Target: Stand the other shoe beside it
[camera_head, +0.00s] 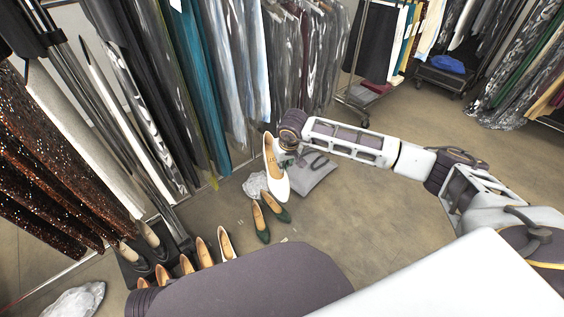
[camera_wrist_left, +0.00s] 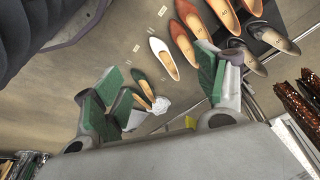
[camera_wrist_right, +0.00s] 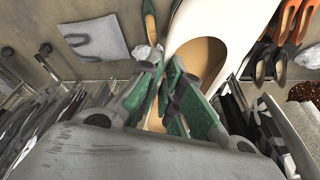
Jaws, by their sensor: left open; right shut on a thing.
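My right gripper (camera_head: 288,150) is shut on a white shoe (camera_head: 278,187) with a tan inside and holds it up, toe pointing down in the head view. In the right wrist view the fingers (camera_wrist_right: 168,88) pinch one end of this large, near shoe (camera_wrist_right: 238,30). A matching white shoe (camera_head: 225,242) stands on the floor at the right end of a row of shoes; it also shows in the left wrist view (camera_wrist_left: 163,57). My left gripper (camera_wrist_left: 165,85) is open and empty, its fingers apart in the left wrist view. It is not seen in the head view.
Several orange-brown shoes (camera_head: 204,255) stand left of the floor white shoe, and dark shoes (camera_head: 150,235) beyond them. Two green shoes (camera_head: 261,224) stand to its right. Crumpled paper (camera_head: 254,186) and a grey bag (camera_head: 312,182) lie behind. Clothes racks line the back; floor at right is clear.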

